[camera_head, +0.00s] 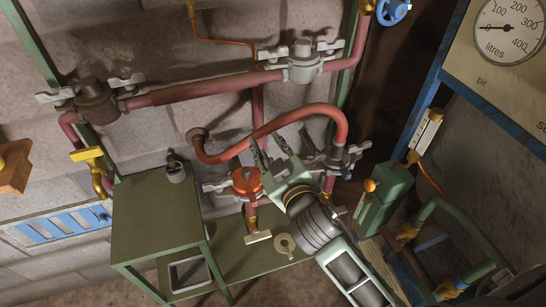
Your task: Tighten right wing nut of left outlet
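My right gripper (270,147) comes in from the lower right, its two green fingers apart and nothing seen between them. In the picture it lies just above and right of an orange-red fitting (247,181), the left one of the two lower fittings. A pale wing nut (215,187) shows on that fitting's left side. Its right side is mostly hidden by my gripper. The right lower fitting (336,159) is dark grey with pale wing nuts. No label shows which fitting is the left outlet. Whether my fingers touch anything, I cannot tell. My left gripper is out of view.
A red hose (338,120) curves close above my gripper. Higher up are a dark fitting (96,103) and a light grey one (302,66), both with wing nuts. A green table (150,218) stands lower left. A green box (385,193) is at right.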

